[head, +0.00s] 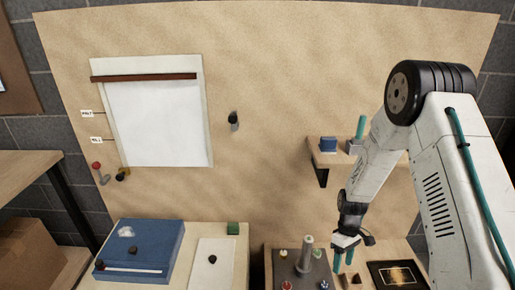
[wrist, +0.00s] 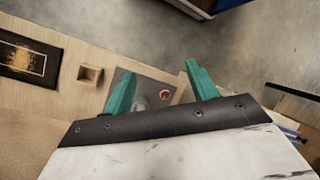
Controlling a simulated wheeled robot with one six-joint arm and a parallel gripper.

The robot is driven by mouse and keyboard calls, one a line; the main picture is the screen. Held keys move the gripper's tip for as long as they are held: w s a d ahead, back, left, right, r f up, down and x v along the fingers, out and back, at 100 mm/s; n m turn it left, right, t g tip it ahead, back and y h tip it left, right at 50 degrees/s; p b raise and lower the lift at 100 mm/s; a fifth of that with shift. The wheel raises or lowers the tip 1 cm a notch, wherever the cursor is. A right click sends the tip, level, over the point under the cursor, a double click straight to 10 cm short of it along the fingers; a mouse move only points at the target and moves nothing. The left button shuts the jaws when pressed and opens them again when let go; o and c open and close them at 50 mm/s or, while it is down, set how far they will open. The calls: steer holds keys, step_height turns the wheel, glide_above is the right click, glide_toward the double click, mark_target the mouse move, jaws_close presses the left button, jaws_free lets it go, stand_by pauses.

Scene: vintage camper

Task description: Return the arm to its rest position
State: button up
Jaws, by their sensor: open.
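My arm (head: 375,150) reaches in from the right side of the head view and bends downward at the elbow. My gripper (head: 343,262) hangs over the right-hand table, pointing down, between a grey plate and a dark framed picture. In the wrist view my gripper (wrist: 158,85) shows two teal fingers spread wide apart with nothing held between them. Below and between the fingers lie part of the grey plate (wrist: 128,76) and a small red-topped piece (wrist: 164,95).
The right table carries a grey plate (head: 284,271) with a peg (head: 306,252), a small wooden box (wrist: 90,74) and a dark framed picture (head: 398,274). A wall shelf (head: 330,160) is behind my arm. A blue box (head: 140,250) sits on the left table.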

steer(key=s+r+m, duration=0.3)
steer(key=s+r, duration=0.1)
steer(key=r, duration=0.8)
steer(key=s+r+m, duration=0.2)
steer(key=s+r, duration=0.3)
steer(key=r, duration=0.8)
steer(key=s+a+r+m+t, duration=0.1)
steer(key=s+r+t, duration=0.5)
steer(key=s+r, duration=1.1)
steer(key=shift+a+m+h, duration=0.3)
steer(key=shift+m+h, duration=0.1)
steer(key=shift+m, duration=0.4)
